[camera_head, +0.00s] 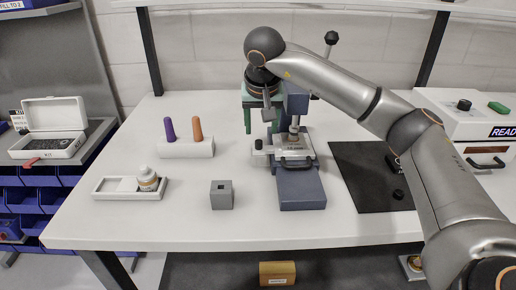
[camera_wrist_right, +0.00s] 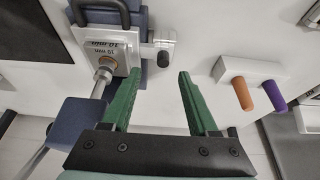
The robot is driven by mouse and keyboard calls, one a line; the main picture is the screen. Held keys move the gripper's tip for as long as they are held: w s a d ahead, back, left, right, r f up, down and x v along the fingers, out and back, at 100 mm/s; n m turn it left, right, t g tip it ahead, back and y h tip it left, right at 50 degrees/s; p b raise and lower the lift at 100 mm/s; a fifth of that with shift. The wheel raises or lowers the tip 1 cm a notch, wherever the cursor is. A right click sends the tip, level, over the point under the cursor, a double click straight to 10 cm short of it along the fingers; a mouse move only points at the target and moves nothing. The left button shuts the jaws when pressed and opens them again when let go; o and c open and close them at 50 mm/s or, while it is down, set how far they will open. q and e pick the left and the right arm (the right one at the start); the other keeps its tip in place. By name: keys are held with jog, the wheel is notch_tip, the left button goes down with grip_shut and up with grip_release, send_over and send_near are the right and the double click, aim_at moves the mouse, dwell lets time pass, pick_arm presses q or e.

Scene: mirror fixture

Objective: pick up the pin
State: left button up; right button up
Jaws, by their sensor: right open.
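I cannot tell for certain which piece is the pin. A purple peg (camera_head: 169,129) and an orange peg (camera_head: 197,129) stand upright in a white block (camera_head: 186,150); they also show in the wrist view as purple (camera_wrist_right: 273,94) and orange (camera_wrist_right: 243,94). My right gripper (camera_head: 261,129) has green fingers, open and empty, behind and beside the blue press (camera_head: 300,187). In the wrist view, the open fingers (camera_wrist_right: 158,73) have bare white table between them, with the press at left and pegs at right. My left gripper is not in view.
A white tray (camera_head: 112,194) holds a pale round piece with a brass-coloured band (camera_head: 148,179). A grey block (camera_head: 222,198) with a square hole stands in front. A dark mat (camera_head: 366,178) lies right of the press. The table's front left is clear.

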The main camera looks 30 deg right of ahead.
aim_at(259, 141)
jog(key=x, duration=0.5)
jog(key=shift+w+a+f, duration=0.15)
jog(key=shift+w+f, duration=0.05)
jog(key=shift+f, duration=0.15)
grip_shut()
dwell(0.3)
